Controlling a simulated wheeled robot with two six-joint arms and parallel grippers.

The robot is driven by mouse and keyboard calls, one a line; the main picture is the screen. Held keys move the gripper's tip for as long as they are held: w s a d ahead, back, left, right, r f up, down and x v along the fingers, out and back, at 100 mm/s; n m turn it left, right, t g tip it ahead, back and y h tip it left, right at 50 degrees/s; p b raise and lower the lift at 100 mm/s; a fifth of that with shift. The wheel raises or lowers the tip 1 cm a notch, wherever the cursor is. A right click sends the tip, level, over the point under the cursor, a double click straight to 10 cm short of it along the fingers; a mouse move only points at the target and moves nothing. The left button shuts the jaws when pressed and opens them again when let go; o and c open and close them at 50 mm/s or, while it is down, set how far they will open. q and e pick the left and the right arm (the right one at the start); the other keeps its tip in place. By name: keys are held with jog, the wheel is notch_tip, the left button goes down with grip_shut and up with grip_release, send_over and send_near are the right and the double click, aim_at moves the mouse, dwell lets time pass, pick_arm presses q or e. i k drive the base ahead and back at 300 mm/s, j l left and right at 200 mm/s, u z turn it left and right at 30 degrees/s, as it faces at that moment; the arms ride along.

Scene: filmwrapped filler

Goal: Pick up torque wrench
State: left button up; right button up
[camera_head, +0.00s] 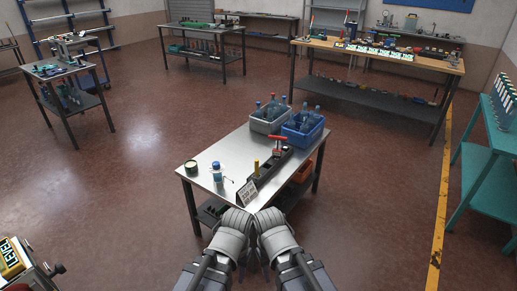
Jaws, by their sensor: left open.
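I cannot pick out a torque wrench for certain; the tools on the benches are too small to tell apart. My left gripper (238,212) and my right gripper (268,212) are side by side at the front edge of the near metal table (208,179). My forearms and wrists come up from the bottom and hide much of the fingers. The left gripper is open, with nothing visible in it. The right gripper's fingers are too small and hidden to judge.
Other benches stand around; open floor lies left.

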aim_at(277, 152)
jog(key=i+l+u, duration=0.15)
jog(key=u, duration=0.35)
jog(key=i+l+u, duration=0.1)
jog(key=l+u, duration=0.2)
jog(key=u, duration=0.15)
jog(key=i+l+u, duration=0.15)
jog(key=l+u, duration=0.2)
jog(key=l, duration=0.65)
jog(key=l+u, duration=0.35)
jog(key=l, duration=2.65)
jog(key=i, duration=0.5)
jog(key=u, duration=0.05)
